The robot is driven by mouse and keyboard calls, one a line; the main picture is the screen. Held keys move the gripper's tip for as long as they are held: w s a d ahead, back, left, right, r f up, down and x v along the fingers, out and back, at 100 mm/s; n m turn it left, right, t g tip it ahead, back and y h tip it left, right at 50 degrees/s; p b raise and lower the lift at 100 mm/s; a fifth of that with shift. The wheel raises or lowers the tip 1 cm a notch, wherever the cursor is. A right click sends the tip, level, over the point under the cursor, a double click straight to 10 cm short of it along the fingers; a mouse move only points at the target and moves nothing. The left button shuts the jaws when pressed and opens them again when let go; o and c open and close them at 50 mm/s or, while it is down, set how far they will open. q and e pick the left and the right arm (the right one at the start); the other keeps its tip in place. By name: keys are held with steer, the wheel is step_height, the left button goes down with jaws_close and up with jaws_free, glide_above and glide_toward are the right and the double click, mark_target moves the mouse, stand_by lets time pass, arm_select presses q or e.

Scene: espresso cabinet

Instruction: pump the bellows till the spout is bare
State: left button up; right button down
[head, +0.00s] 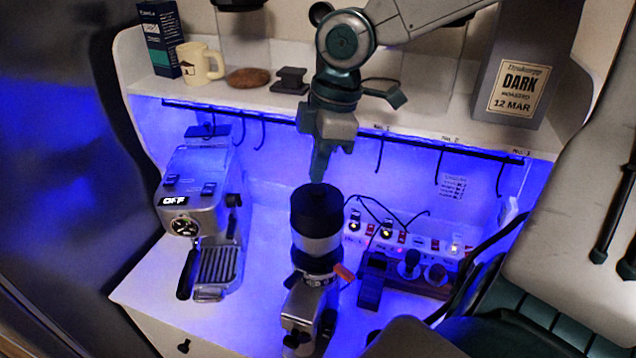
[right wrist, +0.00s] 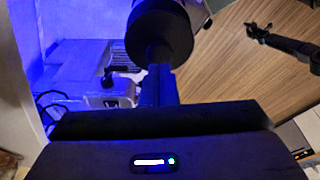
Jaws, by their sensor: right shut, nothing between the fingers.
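The grinder (head: 312,285) stands upright at the front of the counter, with a silver collar and an orange lever on its right side. The black bellows (head: 316,208) sits on top of it and looks like a short dark cylinder. In the right wrist view a dark round form (right wrist: 158,35) just past the fingers appears to be the bellows. My right gripper (head: 318,178) points down with its fingers shut and empty, at the bellows' top; I cannot tell whether it touches. The spout is not clear in either view.
An espresso machine (head: 202,200) stands left of the grinder. A dark stand (head: 372,280) and a switch panel (head: 410,242) are close on the right. A rail with hooks (head: 300,124) runs under the shelf (head: 440,118). A coffee bag (head: 522,70) and a mug (head: 201,64) stand on the shelf.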

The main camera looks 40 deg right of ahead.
mark_target(318, 187)
steer(key=shift+f+b, duration=0.4)
steer(key=shift+f, duration=1)
steer(key=shift+r+p, duration=0.9)
steer(key=shift+r, duration=2.65)
